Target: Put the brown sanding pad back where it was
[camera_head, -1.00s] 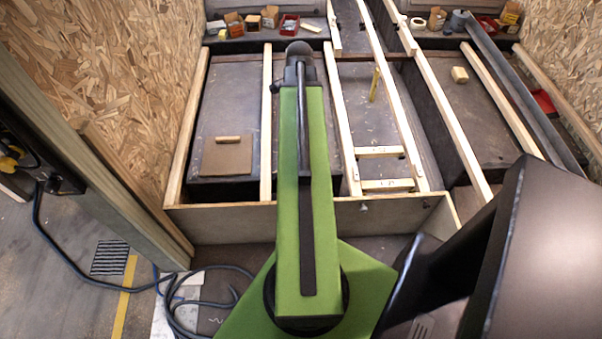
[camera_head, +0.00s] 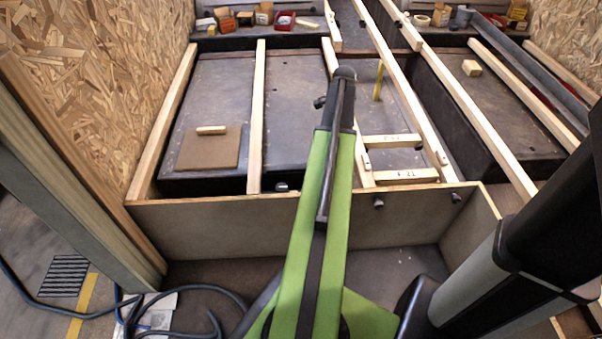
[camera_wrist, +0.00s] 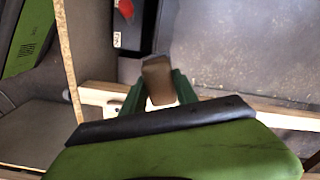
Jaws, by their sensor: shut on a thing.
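In the wrist view, my gripper (camera_wrist: 158,90) is shut on a brown block, the sanding pad (camera_wrist: 156,72), which stands out between the two green fingers. It is held above the pale beams and the grey floor panel. In the head view my green arm reaches forward over the front board and hides the gripper and the pad. I cannot tell which spot the pad came from.
Long pale beams (camera_head: 257,110) run away from the front board (camera_head: 245,226). A brown square board (camera_head: 225,153) with a wooden strip (camera_head: 211,130) lies at left. A yellow upright piece (camera_head: 378,80) and a pale block (camera_head: 471,67) stand farther back. Small boxes (camera_head: 264,13) line the back ledge.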

